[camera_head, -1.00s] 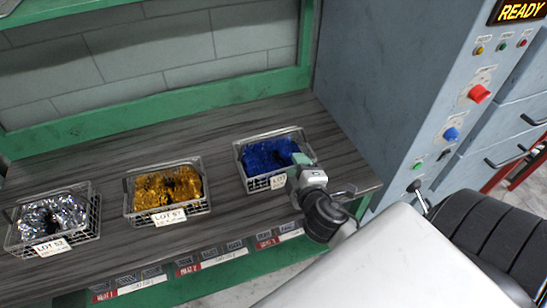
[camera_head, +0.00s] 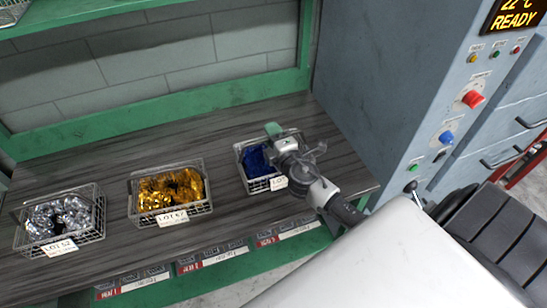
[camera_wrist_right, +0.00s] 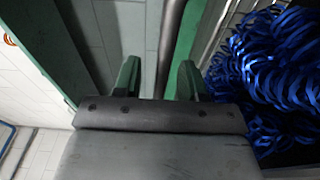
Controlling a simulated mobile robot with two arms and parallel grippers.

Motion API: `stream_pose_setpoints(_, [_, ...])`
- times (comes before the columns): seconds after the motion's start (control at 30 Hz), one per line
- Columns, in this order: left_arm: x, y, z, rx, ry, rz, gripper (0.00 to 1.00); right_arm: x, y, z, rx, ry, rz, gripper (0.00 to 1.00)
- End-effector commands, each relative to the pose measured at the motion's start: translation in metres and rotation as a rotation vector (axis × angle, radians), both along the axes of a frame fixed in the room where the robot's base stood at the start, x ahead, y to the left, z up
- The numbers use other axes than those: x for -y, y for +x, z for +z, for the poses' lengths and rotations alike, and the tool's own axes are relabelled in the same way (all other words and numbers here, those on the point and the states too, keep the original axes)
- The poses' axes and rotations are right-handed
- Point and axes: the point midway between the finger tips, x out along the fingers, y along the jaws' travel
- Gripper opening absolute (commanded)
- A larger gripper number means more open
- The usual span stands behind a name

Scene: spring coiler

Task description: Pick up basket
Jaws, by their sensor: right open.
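Three wire baskets stand in a row on the dark wooden shelf. The right basket (camera_head: 240,160) holds blue coiled strips (camera_head: 256,161). The middle basket (camera_head: 205,208) holds gold strips, and the left basket (camera_head: 100,232) holds silver ones. My right gripper (camera_head: 273,130) is over the back part of the blue basket, and its arm covers the right part of that basket. In the right wrist view the gripper (camera_wrist_right: 157,80) is open, with its two green fingers apart. The blue strips (camera_wrist_right: 275,75) lie to the right of the fingers there. My left gripper is out of view.
A grey machine cabinet (camera_head: 390,90) with buttons and a READY display rises close to the right of the blue basket. A green frame (camera_head: 170,105) runs behind the shelf. Bare shelf (camera_head: 222,175) separates the baskets.

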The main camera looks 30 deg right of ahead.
Motion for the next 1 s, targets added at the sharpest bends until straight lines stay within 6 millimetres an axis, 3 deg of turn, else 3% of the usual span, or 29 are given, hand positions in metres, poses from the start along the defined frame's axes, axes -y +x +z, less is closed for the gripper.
stream_pose_setpoints(0.1, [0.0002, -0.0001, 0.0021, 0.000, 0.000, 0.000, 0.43, 0.0012, 0.0099, 0.0007, 0.001, -0.001, 0.000, 0.41])
stream_pose_setpoints(0.33, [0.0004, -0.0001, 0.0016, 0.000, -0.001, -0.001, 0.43, 0.0014, 0.0107, -0.0005, 0.000, 0.000, 0.000, 0.41])
stream_pose_setpoints(0.6, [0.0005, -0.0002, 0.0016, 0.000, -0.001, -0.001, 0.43, 0.0014, 0.0105, -0.0004, 0.000, 0.000, 0.000, 0.01])
stream_pose_setpoints(1.0, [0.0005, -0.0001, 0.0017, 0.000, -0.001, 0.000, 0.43, 0.0014, 0.0103, -0.0007, -0.001, 0.000, 0.000, 0.00])
